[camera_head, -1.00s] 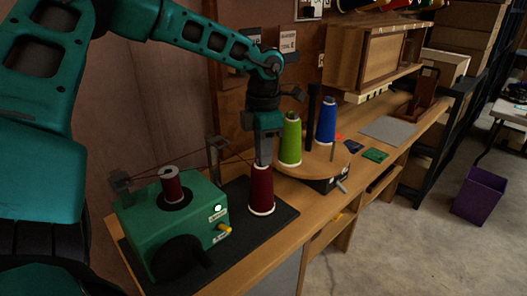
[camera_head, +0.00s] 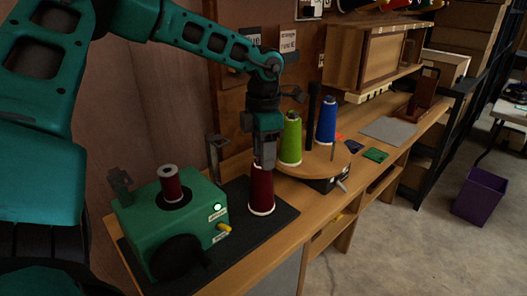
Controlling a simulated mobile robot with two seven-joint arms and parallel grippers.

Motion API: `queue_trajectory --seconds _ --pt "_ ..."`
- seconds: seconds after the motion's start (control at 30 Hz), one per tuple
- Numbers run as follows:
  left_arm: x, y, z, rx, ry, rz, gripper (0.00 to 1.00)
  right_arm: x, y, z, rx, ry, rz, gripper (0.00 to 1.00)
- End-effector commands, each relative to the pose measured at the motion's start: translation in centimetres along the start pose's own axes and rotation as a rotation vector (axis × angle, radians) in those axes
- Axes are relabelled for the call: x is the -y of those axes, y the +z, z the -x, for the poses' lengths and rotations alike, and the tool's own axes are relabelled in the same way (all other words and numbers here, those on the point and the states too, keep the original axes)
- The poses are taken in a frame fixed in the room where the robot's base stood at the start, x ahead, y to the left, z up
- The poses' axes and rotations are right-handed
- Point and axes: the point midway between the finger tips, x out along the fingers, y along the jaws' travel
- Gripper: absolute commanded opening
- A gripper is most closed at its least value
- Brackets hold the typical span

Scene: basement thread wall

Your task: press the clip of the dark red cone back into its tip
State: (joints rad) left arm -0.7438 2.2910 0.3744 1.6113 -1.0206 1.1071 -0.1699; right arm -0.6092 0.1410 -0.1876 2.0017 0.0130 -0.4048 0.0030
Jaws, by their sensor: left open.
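The dark red cone (camera_head: 261,192) stands upright on the dark mat (camera_head: 284,217) to the right of the green winding machine (camera_head: 160,225). Its pale base rim shows. My left gripper (camera_head: 264,166) points straight down at the cone's top, with its fingers open around or right over the tip. The tip and its clip are hidden behind the fingers, so I cannot tell whether they touch. My right gripper is out of view.
A dark red spool (camera_head: 171,187) sits on the machine, which has a lit green lamp (camera_head: 217,207). A green cone (camera_head: 290,141) and a blue cone (camera_head: 326,121) stand on a round wooden turntable (camera_head: 314,163) close behind. A grey sheet (camera_head: 388,131) lies farther along the bench.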

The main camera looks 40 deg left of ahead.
Motion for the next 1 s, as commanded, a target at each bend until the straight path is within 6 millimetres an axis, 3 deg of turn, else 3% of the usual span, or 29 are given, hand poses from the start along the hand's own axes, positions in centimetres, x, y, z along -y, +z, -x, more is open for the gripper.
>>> queue_trajectory --seconds 0.3,0.5,0.7,1.0 --pt "0.0 0.0 0.0 0.000 0.000 0.000 0.45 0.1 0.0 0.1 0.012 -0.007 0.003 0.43" --pt "-0.1 0.1 4.4 0.004 0.004 0.000 0.45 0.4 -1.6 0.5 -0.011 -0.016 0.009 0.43" --pt "0.0 0.1 9.0 0.003 0.003 0.000 0.45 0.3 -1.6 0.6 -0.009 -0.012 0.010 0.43" --pt "0.0 0.0 12.7 0.001 0.002 0.000 0.45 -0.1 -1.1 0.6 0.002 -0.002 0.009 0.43"
